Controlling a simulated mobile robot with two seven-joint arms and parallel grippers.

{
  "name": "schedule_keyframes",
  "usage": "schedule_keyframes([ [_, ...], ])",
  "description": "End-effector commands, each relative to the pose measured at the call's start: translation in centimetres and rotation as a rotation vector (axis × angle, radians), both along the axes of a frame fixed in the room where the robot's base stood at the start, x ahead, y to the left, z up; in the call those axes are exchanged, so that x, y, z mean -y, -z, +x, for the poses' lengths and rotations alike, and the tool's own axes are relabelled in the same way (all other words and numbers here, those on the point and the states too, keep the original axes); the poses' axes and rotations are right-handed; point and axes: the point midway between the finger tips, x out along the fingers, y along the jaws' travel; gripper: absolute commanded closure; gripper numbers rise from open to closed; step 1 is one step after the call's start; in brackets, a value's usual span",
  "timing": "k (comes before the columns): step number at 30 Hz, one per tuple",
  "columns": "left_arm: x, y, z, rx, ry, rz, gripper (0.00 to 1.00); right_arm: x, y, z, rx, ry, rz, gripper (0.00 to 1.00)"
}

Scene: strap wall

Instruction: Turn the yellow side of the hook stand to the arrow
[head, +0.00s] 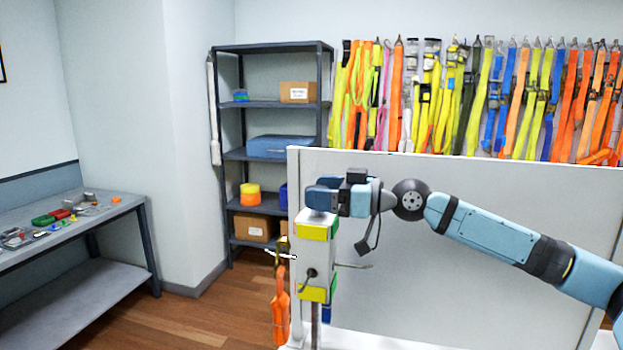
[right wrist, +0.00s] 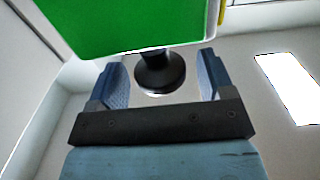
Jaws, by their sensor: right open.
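The hook stand (head: 314,262) is a pale upright post with yellow bands on the face toward me and a strip of green on its right side. Hooks stick out left and right, and an orange strap (head: 281,312) hangs at its left. My right gripper (head: 318,197) is at the top of the stand. In the right wrist view its open fingers (right wrist: 162,70) stand either side of a black knob (right wrist: 160,74), with gaps on both sides. A green face (right wrist: 125,22) of the stand fills the upper left there. I cannot see the arrow. My left gripper is out of view.
A white panel (head: 460,230) stands behind the stand and my right arm. Many coloured straps (head: 470,100) hang on the back wall. A dark shelf (head: 275,104) with boxes and a workbench (head: 98,207) with small parts are to the left. Wooden floor lies open between.

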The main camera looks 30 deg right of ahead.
Motion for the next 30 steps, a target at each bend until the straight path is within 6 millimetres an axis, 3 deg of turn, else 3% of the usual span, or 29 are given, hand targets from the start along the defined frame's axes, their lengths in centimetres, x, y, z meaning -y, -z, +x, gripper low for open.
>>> schedule_keyframes([
  [6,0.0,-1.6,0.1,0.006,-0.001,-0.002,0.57,-1.2,-0.2,1.4,0.001,-0.001,0.001,0.25],
  [16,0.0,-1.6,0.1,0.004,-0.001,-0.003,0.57,-1.4,0.1,1.6,-0.001,0.0,-0.001,0.25],
  [24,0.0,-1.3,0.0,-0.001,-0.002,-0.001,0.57,-1.4,0.0,1.6,0.0,0.0,0.0,0.87],
  [25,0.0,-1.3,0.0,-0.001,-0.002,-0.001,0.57,-1.4,0.0,1.6,0.0,0.0,0.0,0.92],
  [30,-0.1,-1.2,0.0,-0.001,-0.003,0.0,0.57,-1.4,0.1,1.5,0.0,-0.002,0.0,0.92],
])
